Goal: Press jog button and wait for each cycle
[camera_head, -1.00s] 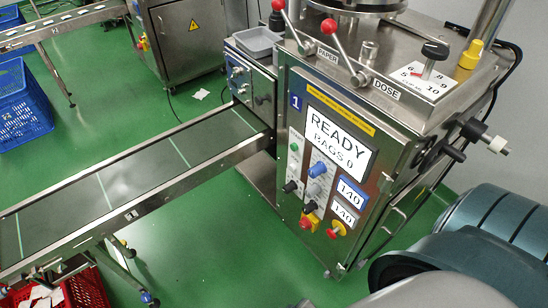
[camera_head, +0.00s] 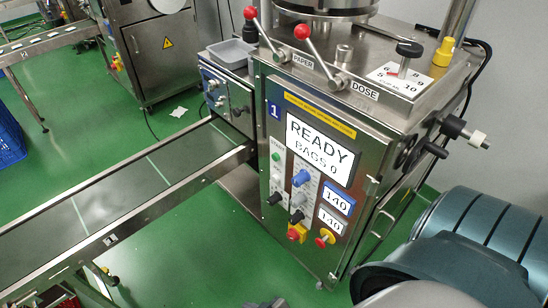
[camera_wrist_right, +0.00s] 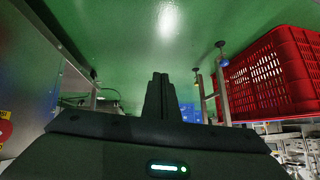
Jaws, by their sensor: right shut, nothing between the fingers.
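The packing machine (camera_head: 262,210) stands in the middle of the head view. Its screen (camera_head: 319,149) reads READY, BAGS 0. My left gripper is not in view.
A conveyor (camera_head: 110,205) runs from the machine to the lower left. Levers with red knobs (camera_head: 302,32) stand on the machine's top. A red crate (camera_wrist_right: 265,75) is at the right in the wrist view. Green floor (camera_head: 190,255) is open before the machine.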

